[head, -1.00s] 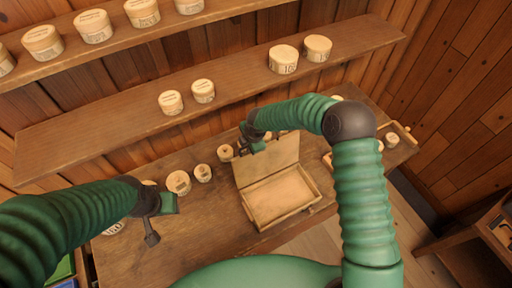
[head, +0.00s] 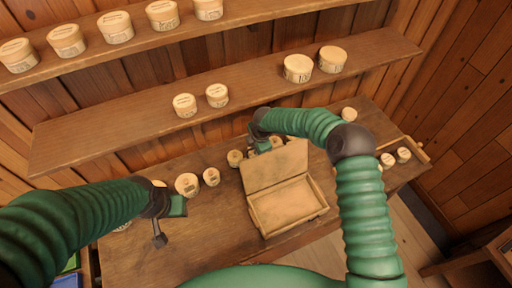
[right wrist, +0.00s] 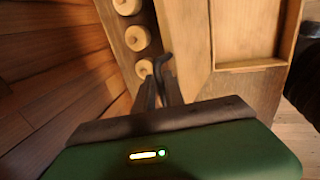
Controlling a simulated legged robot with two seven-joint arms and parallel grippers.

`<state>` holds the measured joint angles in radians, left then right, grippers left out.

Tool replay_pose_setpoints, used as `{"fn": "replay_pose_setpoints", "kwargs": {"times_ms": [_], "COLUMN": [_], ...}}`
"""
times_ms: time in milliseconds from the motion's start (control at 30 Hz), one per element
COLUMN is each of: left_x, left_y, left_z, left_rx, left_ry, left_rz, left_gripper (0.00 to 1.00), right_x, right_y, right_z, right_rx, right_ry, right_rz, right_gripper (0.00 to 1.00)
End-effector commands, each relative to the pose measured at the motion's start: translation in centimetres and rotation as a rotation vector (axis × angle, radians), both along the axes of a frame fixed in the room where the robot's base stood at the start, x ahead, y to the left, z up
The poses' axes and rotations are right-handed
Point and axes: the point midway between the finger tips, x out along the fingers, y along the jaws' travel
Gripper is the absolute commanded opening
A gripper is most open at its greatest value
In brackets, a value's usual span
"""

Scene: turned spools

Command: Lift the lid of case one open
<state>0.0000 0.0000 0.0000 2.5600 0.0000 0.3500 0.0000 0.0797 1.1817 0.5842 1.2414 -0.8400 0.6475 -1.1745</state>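The case (head: 290,228) is a shallow pale wooden box on the workbench, and its tray looks empty. Its lid (head: 275,165) stands raised at the back edge, leaning away from the tray. My right gripper (head: 264,146) is behind the lid's upper left edge, and its fingertips are mostly hidden in the head view. In the right wrist view the two dark fingers (right wrist: 162,68) are close together with nothing visible between them; the lid (right wrist: 190,40) is just right of them and the case (right wrist: 245,62) beyond. My left gripper (head: 160,232) is over the bench at left, its finger gap unclear.
Several pale spools (head: 187,184) stand on the workbench (head: 205,235) left of the case; spools (right wrist: 138,38) also line up beside the fingers in the right wrist view. Shelves (head: 235,95) with labelled round containers (head: 298,68) hang above. A tray with spools (head: 403,155) is at right.

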Motion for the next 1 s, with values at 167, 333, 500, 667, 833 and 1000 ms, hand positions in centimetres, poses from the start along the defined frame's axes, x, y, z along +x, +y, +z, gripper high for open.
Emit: {"fn": "replay_pose_setpoints", "kwargs": {"times_ms": [167, 333, 500, 667, 833, 1000], "left_x": [0.0, 0.0, 0.0, 0.0, 0.0, 0.0], "left_y": [0.0, 0.0, 0.0, 0.0, 0.0, 0.0], "left_z": [0.0, 0.0, 0.0, -0.1, -1.3, -3.3], "left_rx": [0.000, 0.000, 0.000, 0.000, 0.000, 0.000], "left_ry": [0.000, 0.000, 0.000, 0.000, 0.000, 0.000], "left_rz": [0.000, 0.000, 0.000, 0.000, 0.000, 0.000], "left_gripper": [0.36, 0.36, 0.36, 0.36, 0.36, 0.36], "right_x": [-0.1, -0.2, -0.3, -0.3, -0.7, -1.8], "right_y": [0.0, 0.0, 0.0, 0.0, -0.3, -0.7], "right_z": [-0.1, -0.2, -0.3, -0.3, 1.6, 6.2], "right_rx": [-0.001, -0.002, -0.002, -0.002, -0.002, -0.001], "right_ry": [0.003, 0.006, 0.009, 0.010, 0.005, -0.005], "right_rz": [-0.001, -0.001, -0.001, -0.001, -0.002, -0.003], "right_gripper": [0.30, 0.30, 0.30, 0.30, 0.30, 0.30]}}
